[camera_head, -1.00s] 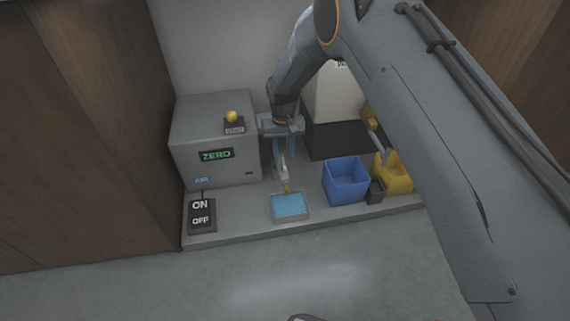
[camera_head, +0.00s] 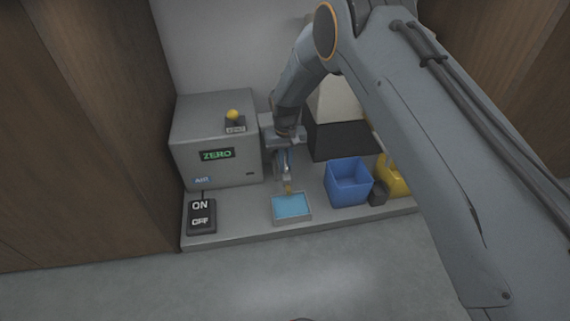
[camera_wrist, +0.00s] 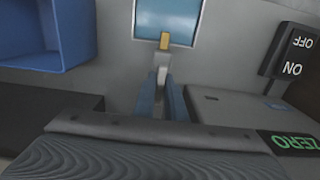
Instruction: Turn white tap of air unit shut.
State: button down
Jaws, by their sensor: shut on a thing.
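The air unit (camera_head: 187,165) is a grey box at the left with a green ZERO display and a blue AIR label. My gripper (camera_head: 284,170) points down just right of it. In the wrist view my gripper (camera_wrist: 162,100) has its blue fingers closed on a pale piece (camera_wrist: 161,61), which I take to be the white tap. A brass-coloured tip (camera_wrist: 164,40) sticks out of it towards the blue-topped tray (camera_wrist: 168,17). The fingers hide much of the tap, and I cannot see how it joins the unit.
The same tray (camera_head: 291,220) lies below my gripper on the grey bench. An ON/OFF switch (camera_head: 201,214) is at the left and a yellow knob (camera_head: 233,115) tops the unit. A blue bin (camera_head: 347,190), a small dark box (camera_head: 378,194) and a yellow container (camera_head: 395,177) stand right.

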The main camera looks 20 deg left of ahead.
jog(key=m+p, duration=0.2)
jog(key=m, duration=0.1)
jog(key=shift+r+m, duration=0.1)
jog(key=shift+m, duration=0.3)
jog(key=m+p, duration=0.2)
jog(key=m, duration=0.2)
jog(key=shift+m, duration=0.3)
jog(key=m+p, duration=0.1)
jog(key=m, duration=0.3)
jog(key=shift+m+p, duration=0.7)
jog(key=shift+m, duration=2)
jog(key=c, duration=1.8)
grip_release()
